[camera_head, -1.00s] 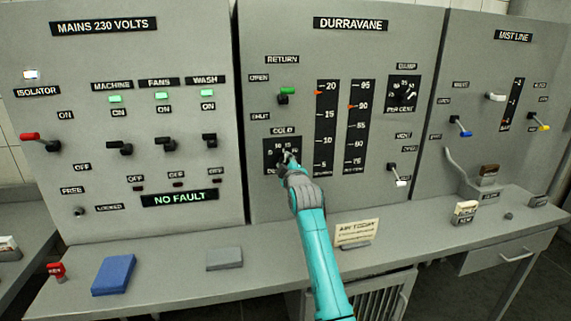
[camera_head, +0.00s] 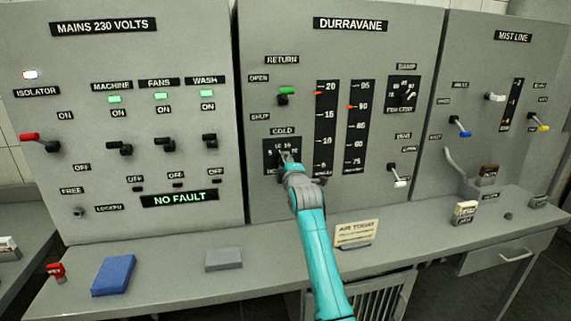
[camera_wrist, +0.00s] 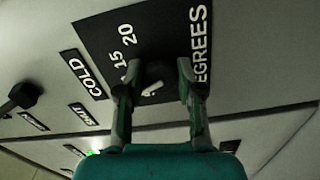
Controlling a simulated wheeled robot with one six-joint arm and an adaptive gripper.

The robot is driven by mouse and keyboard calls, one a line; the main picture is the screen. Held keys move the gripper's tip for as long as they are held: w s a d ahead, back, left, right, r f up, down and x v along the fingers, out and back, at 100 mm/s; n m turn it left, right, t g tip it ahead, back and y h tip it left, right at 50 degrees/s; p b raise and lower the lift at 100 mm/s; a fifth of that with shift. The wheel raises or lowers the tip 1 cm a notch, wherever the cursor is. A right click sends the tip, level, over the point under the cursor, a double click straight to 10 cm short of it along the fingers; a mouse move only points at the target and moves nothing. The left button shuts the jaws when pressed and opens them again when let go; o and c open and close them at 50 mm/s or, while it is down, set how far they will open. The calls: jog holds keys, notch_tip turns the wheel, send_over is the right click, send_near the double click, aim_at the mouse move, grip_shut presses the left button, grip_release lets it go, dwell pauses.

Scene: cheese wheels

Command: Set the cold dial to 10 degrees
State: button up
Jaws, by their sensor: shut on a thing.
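The cold dial (camera_head: 270,160) is a black square plate with white numbers, low on the left of the middle DURRAVANE panel, under a COLD label (camera_head: 285,131). My gripper (camera_head: 286,158) is at the dial and covers much of it in the head view. In the wrist view, my gripper's fingers (camera_wrist: 156,92) stand either side of the small dial knob (camera_wrist: 153,76) and are shut on it. The plate (camera_wrist: 172,30) shows 15, 20 and part of DEGREES there. The knob's exact setting cannot be read.
A scale (camera_head: 325,125) beside the dial has its orange mark near 20. A green-tipped return lever (camera_head: 287,92) is above, and a white-tipped lever (camera_head: 396,175) is at right. The bench below holds a blue block (camera_head: 114,275), a grey block (camera_head: 223,259) and a card (camera_head: 356,233).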

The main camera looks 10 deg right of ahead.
jog(key=o, duration=1.2)
jog(key=shift+c, duration=0.2)
jog(key=s, duration=1.2)
